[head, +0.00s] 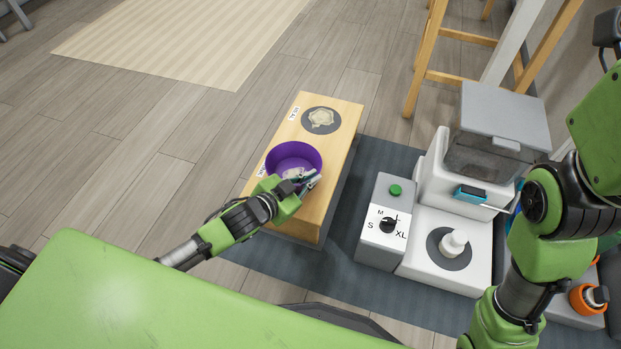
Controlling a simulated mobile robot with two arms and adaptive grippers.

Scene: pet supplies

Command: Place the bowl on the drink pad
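A purple bowl (281,153) sits over the near part of a wooden stand (323,178), with something beige visible inside it. A round dark pad (334,126) with a beige print lies bare at the far end of the stand, beside a small white label. A second label (262,168) is at the bowl's left, partly hidden; whatever lies under the bowl is hidden. My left gripper (309,181) is at the bowl's near right rim. Its fingers overlap the rim in the picture, and I cannot tell whether they are closed on it. My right gripper is not in view.
A grey box with a green button and a size dial (388,224) stands to the right of the wooden stand. Next to it is a white dispenser (433,170) with a clear hopper. A wooden stool (424,78) stands behind. The floor at left is clear.

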